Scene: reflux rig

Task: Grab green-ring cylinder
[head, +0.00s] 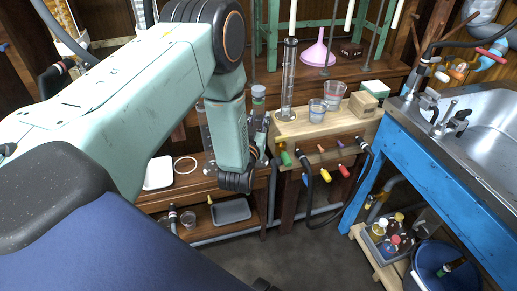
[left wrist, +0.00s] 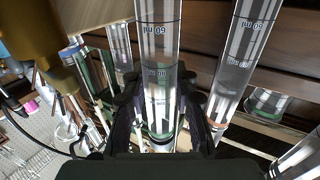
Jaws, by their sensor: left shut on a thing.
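A clear graduated cylinder (left wrist: 158,45) stands between the fingers of my left gripper (left wrist: 160,84) in the left wrist view. It has dark volume marks and a greenish band low down, near the finger bases. The fingers are shut on it from both sides. A second graduated cylinder (left wrist: 240,60) stands to the right, apart from the gripper, with an orange-toned ring at its lower end. In the head view, my left arm's links largely hide the gripper and the held cylinder. My right gripper is not in view.
A tall cylinder (head: 288,80) and two beakers (head: 334,92) stand on a wooden bench. A pink funnel (head: 318,52) is behind them. A blue-framed sink (head: 485,125) is at right. A dark tray (head: 231,210) lies on the lower shelf.

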